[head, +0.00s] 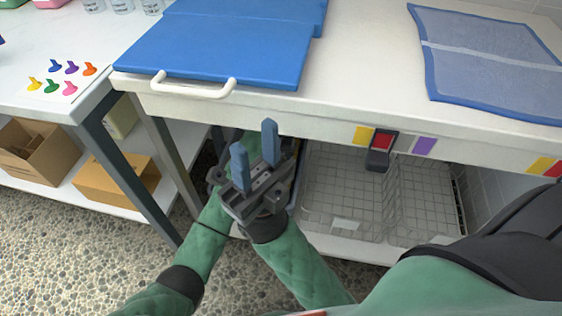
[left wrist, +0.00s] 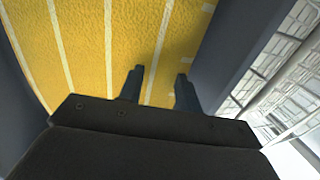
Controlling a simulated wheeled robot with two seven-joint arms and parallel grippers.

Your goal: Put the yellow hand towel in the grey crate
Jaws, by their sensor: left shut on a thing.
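The yellow hand towel (left wrist: 85,45), with white stripes, fills much of the left wrist view and lies between dark grey-blue walls (left wrist: 235,45). My left gripper (left wrist: 160,82) is shut on the towel, its two fingertips against the cloth. In the head view the left forearm reaches under the worktop, and its gripper is hidden behind the right one. My right gripper (head: 254,150) is open and empty in front of the worktop edge. Two light grey wire crates (head: 346,226) stand under the worktop to its right. I cannot tell which container is the grey crate.
The white worktop (head: 360,60) overhangs the crates. Cardboard boxes (head: 115,180) sit on the left shelf.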

